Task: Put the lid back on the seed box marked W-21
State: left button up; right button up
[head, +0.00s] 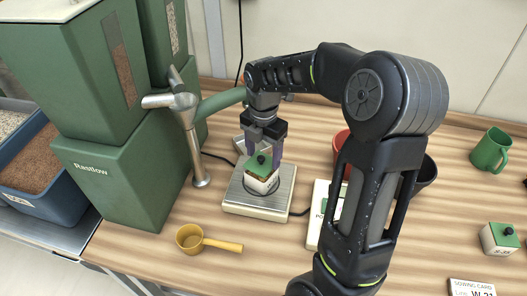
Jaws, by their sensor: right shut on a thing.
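A small white seed box (262,184) stands on the plate of a scale (284,191) in the middle of the bench. Its label is too small to read. A green lid (251,164) with a dark knob is at the top of the box. A brown strip shows between lid and box; I cannot tell whether the lid touches the box. My right gripper (265,148) points down over the lid, shut on it, with the knob between its fingers. A sowing card (472,288) at the lower right reads W-21. My left gripper is out of view.
A second lidded box (500,238) stands at the right, near a green mug (490,150). A yellow scoop (205,241) lies in front of the scale. A green Rastlow dispenser (110,170) stands left. A red pot (342,150) is partly behind my right arm.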

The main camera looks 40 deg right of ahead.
jog(key=shift+f+b, duration=0.4)
jog(key=shift+f, duration=0.45)
dwell(0.7)
jog(key=shift+f, duration=0.15)
dwell(1.4)
jog(key=o, duration=1.6)
jog(key=shift+p, duration=0.3)
jog(key=shift+r+p, duration=2.7)
jog(key=shift+r, duration=0.85)
